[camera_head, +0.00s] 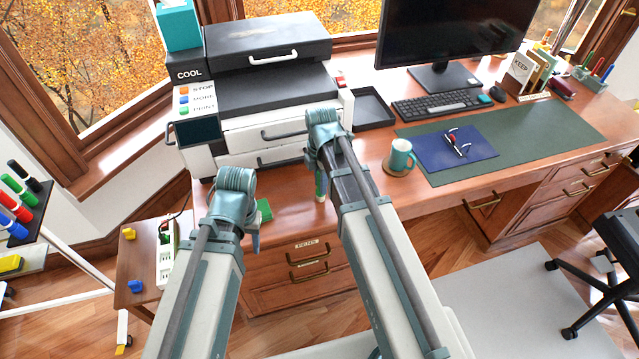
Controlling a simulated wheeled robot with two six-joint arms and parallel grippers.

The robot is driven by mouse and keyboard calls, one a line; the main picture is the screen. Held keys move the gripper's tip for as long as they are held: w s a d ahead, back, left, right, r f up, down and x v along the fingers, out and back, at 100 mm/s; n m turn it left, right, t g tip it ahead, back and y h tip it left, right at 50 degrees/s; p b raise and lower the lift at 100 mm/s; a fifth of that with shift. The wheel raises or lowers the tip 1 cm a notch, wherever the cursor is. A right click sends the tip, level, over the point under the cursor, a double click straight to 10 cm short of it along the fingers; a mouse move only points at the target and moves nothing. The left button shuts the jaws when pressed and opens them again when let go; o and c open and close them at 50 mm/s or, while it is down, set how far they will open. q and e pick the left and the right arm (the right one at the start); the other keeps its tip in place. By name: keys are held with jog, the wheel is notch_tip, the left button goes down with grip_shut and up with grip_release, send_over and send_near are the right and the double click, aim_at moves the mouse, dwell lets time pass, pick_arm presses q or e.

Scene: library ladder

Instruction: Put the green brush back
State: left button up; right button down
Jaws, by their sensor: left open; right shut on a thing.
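The green brush (319,184) shows as a short upright green piece with a pale lower end, just left of my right forearm, over the front of the desk. My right gripper (318,168) is shut on it; the fingers and the upper part of the brush are mostly hidden by my wrist. My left gripper (254,238) is open and empty, pointing down in front of the desk's front left edge. A small green block (264,210) lies on the desk just right of it.
A printer (265,135) fills the desk's back left. A black tray (373,108), teal mug (400,158), blue notebook (455,147) on a green mat (545,125), and keyboard (437,103) stand to the right. A pen holder (592,76) is far right. A low side table (140,262) is left.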

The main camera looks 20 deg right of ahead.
jog(key=c, duration=1.1)
grip_release()
jog(key=shift+f, duration=0.2)
jog(key=o, duration=0.4)
jog(key=shift+r, duration=0.1)
notch_tip(320, 180, up, 12)
jog(key=p, duration=1.2)
jog(key=shift+r, duration=0.15)
jog(key=shift+s+a+m+h, duration=0.2)
jog(key=shift+s+a+m, duration=1.55)
jog(key=shift+s+m, duration=0.85)
jog(key=shift+s+a+m+h, duration=0.2)
jog(key=shift+s+a+m, duration=1.8)
jog(key=shift+m, duration=0.85)
jog(key=shift+s+a+m+h, duration=0.2)
jog(key=shift+s+a+m, duration=1.35)
jog(key=shift+s+m, duration=1.1)
jog(key=shift+w, duration=0.1)
